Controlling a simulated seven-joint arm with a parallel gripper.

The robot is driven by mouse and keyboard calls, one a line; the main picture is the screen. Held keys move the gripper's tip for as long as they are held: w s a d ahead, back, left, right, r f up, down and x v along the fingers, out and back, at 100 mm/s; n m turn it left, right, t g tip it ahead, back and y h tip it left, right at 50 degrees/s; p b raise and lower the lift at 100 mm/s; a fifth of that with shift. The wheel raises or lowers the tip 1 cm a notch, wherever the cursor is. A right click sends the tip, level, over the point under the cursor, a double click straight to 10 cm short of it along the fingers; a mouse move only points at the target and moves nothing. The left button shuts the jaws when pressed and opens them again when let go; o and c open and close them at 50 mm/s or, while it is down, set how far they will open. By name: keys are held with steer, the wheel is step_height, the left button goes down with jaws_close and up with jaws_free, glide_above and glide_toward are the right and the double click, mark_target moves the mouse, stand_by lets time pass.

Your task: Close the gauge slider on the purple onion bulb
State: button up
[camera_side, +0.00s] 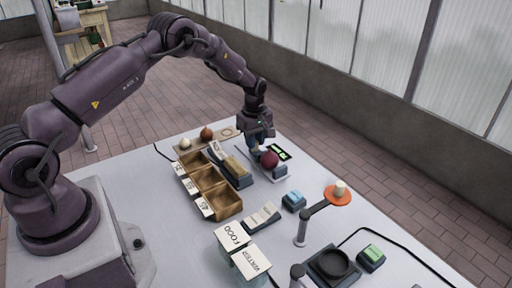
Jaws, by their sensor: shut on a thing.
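The purple onion bulb (269,160) sits on the gauge near the far side of the table. The gauge has a small black display with green marks (279,152) and a grey-blue end block (281,172) beside the bulb. My gripper (258,148) points down just behind and left of the bulb. It appears shut on the gauge slider, a bluish piece that the fingers largely hide. I cannot tell whether the slider touches the bulb.
A white bulb (185,144) and a brown bulb (206,134) lie on a board behind.

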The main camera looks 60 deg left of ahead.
steer(key=shift+d, duration=1)
stand_by(0.5)
steer(key=o, duration=1.6)
steer(key=shift+a, duration=0.1)
steer(key=shift+c, duration=0.2)
step_height(320, 180, up, 7)
